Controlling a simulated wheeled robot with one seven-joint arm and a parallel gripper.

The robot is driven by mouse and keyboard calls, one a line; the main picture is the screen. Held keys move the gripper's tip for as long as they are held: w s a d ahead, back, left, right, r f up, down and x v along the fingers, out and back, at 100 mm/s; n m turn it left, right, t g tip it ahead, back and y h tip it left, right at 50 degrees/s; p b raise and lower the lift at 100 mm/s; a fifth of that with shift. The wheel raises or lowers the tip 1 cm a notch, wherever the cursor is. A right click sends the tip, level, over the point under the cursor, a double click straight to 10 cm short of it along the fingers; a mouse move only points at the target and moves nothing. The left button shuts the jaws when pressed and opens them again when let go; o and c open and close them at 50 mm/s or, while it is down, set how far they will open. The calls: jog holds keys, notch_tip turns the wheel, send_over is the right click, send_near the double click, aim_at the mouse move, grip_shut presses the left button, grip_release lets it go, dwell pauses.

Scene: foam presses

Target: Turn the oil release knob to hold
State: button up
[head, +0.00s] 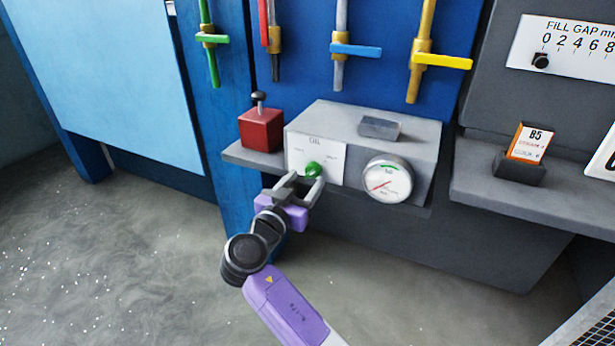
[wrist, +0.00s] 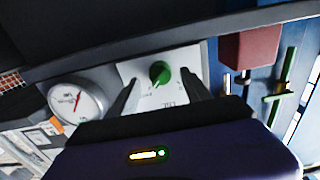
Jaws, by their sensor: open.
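The oil release knob (head: 313,169) is green and sits on a white plate marked OIL (head: 328,155) on the front of a grey box. It also shows in the wrist view (wrist: 159,73), where the picture is turned nearly upside down. My gripper (head: 299,184) is open in front of the knob. In the wrist view its two dark fingers (wrist: 158,92) stand on either side of the knob, with gaps between. I cannot tell how far the fingertips are from the plate. The small words on the plate are too blurred to read.
A round gauge (head: 387,179) is to the right of the plate. A red block with a black-topped lever (head: 261,129) stands at the left on the shelf. Coloured valve handles (head: 442,61) hang above. A card holder (head: 518,171) is at the right. Open floor lies at the left.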

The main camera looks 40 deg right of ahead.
jog(key=shift+x, duration=1.3)
grip_shut()
